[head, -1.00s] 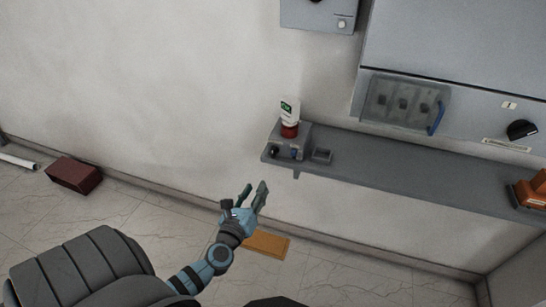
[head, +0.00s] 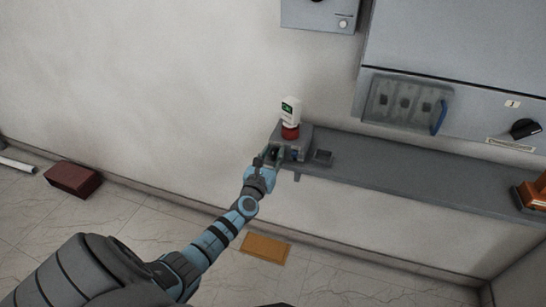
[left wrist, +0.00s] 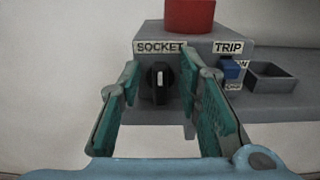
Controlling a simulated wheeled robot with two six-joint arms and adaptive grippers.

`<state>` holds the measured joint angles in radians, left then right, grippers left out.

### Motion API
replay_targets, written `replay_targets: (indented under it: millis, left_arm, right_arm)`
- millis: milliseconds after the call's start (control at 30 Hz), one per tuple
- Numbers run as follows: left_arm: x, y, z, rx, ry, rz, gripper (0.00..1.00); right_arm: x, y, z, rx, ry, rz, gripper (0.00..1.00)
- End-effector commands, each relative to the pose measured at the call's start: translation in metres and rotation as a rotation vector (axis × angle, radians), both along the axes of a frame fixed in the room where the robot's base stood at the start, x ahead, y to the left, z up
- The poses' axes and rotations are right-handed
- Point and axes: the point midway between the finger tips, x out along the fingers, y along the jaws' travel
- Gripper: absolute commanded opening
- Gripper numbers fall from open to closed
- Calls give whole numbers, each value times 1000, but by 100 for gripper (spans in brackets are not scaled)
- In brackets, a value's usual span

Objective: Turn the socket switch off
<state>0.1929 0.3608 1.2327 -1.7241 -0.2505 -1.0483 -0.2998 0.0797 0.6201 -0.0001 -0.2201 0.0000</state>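The socket switch (left wrist: 160,82) is a black rotary knob with a white mark standing upright, under the SOCKET label on the front of a grey box (left wrist: 146,113). The box (head: 306,134) sits at the left end of the wall shelf in the head view. My left gripper (left wrist: 170,85) is open, with its two teal fingers on either side of the knob in the left wrist view. Whether they touch it I cannot tell. In the head view the left gripper (head: 276,152) is at the box front and covers the knob. My right gripper is not in view.
A blue TRIP switch (left wrist: 230,69) is just right of the right finger. A red base (head: 290,131) with a white device (head: 291,111) stands on the box. A small open tray (head: 323,157) is beside it. The grey shelf (head: 420,178) runs right, mostly clear.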

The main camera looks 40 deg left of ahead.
Motion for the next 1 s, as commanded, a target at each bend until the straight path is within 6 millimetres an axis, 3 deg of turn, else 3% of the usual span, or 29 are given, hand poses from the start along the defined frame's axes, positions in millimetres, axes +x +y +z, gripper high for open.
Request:
replay_targets:
  millis: [100,300,333,667,1000]
  left_arm:
    - [0,0,0,0,0,0,32]
    - [0,-1,0,-1,0,-1,1]
    - [0,-1,0,-1,0,-1,0]
    - [0,-1,0,-36,-13,-2,0]
    - [-1,2,-2,-227,-80,-2,0]
  right_arm:
    - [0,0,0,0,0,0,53]
    - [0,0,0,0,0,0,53]
    - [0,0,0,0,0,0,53]
    - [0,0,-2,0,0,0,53]
    - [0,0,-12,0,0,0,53]
